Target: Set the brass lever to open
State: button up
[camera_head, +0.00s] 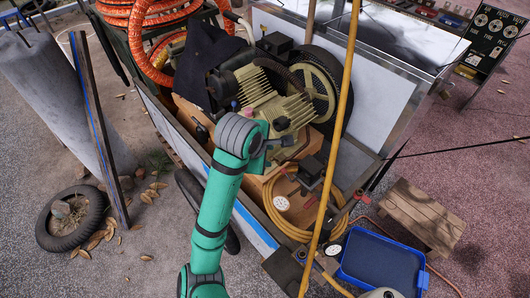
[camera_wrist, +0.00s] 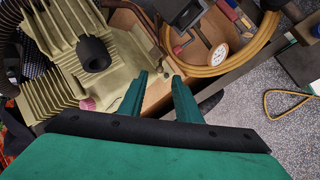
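The tan finned compressor (camera_head: 292,108) sits in the cart, and it fills the upper left of the wrist view (camera_wrist: 122,52). I cannot clearly pick out the brass lever in either view. A small pink knob (camera_wrist: 87,104) shows on the compressor's near side. My gripper (camera_wrist: 160,75) is open, its two green fingers apart, with nothing visibly held between them. The fingers point toward the wooden cart floor beside the compressor. In the head view my arm reaches over the cart's near edge and its wrist hides part of the compressor.
A yellow hose coil (camera_head: 288,234) surrounds a round white gauge (camera_head: 281,203) right of the compressor. A yellow pole (camera_head: 335,150) crosses in front of the cart. A blue tray (camera_head: 384,262) and a wooden stool (camera_head: 422,217) stand at right. Orange hose (camera_head: 150,55) lies behind at left.

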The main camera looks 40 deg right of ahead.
jog(key=shift+v, duration=1.25)
jog(key=shift+w+d, duration=0.1)
